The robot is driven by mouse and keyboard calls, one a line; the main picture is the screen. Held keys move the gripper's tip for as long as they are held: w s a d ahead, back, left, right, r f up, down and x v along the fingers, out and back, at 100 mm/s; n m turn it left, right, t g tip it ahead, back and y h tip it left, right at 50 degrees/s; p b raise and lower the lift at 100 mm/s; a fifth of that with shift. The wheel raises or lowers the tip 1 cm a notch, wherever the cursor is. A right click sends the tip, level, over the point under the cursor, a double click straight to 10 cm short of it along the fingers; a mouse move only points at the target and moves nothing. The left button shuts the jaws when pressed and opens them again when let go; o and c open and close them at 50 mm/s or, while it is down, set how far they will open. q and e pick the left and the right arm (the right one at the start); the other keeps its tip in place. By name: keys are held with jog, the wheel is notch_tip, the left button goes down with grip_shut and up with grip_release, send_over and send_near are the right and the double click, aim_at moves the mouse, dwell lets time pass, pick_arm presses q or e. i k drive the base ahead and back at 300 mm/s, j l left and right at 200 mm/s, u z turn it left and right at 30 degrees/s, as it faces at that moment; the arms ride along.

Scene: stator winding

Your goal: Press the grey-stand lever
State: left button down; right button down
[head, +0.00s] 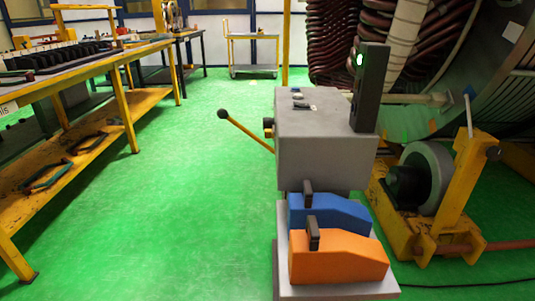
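A grey box-shaped stand (318,160) stands right of centre in the head view. A yellow lever (248,134) with a black ball knob sticks out from its left side, slanting up and to the left. Where the lever joins the stand is partly hidden. A dark upright panel (370,90) with a lit green lamp rises from the stand's right side. Neither of my grippers shows in the view.
In front of the stand, blue (335,214) and orange (340,256) blocks with black grips sit on a grey base (335,292). A yellow roller frame (458,190) and large stator are at right. A yellow workbench (125,103) lines the left. Green floor (190,190) between is clear.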

aim_at(222, 113)
jog(key=i+j, duration=2.2)
jog(key=i+l+z, duration=0.05)
